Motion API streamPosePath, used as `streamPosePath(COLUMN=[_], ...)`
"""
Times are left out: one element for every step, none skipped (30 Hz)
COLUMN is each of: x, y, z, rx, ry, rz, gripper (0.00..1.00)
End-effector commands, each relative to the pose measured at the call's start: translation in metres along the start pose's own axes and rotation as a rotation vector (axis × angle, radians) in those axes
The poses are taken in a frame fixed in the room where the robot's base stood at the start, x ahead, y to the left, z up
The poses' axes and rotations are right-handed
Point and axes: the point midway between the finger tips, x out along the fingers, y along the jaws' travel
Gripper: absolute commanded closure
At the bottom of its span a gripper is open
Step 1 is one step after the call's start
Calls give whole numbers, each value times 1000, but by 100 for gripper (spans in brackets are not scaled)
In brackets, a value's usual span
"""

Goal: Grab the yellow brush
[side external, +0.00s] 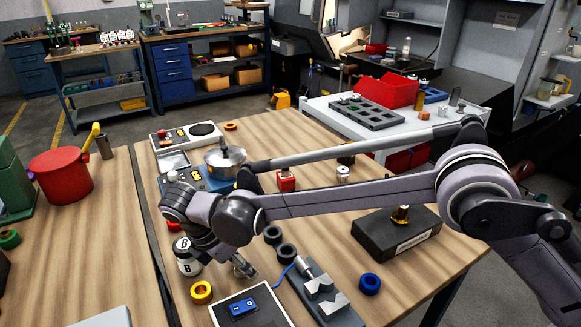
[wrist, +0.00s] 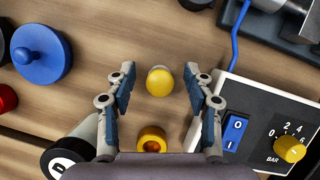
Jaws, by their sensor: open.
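In the wrist view, a round yellow top with a pale edge behind it (wrist: 160,83) stands between the fingers of my gripper (wrist: 159,72). It looks like the yellow brush seen end-on, but its bristles are hidden and I cannot be sure. The fingers are spread, with clear gaps on both sides of it. In the side external view, my gripper (side external: 243,266) points down low over the table, beside the white-topped control box. The brush cannot be made out there.
A yellow ring (wrist: 152,140) lies close to the gripper. The control box (wrist: 216,119) with its blue switch and yellow knob is right of the fingers. A blue knobbed disc (wrist: 40,58) is at left. A red can with a yellow handle (side external: 62,177) stands on the other table.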

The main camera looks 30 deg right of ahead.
Motion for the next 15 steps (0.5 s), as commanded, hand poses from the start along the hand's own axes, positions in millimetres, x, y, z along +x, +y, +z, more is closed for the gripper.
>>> streamPosePath(x=[2,3,4,4,4,3,3,3,3,3,3,3,3,3,3], y=[0,0,0,0,0,0,0,0,0,0,0,0,0,0,0], z=[0,0,0,0,0,0,0,0,0,0,0,0,0,0,0], rx=[0,0,0,0,0,0,0,0,0,0,0,0,0,0,0], ry=[0,0,0,0,0,0,0,0,0,0,0,0,0,0,0], rz=[0,0,0,0,0,0,0,0,0,0,0,0,0,0,0], gripper=[47,47,47,47,47,47,47,47,59,68,76,88,96,100,100])
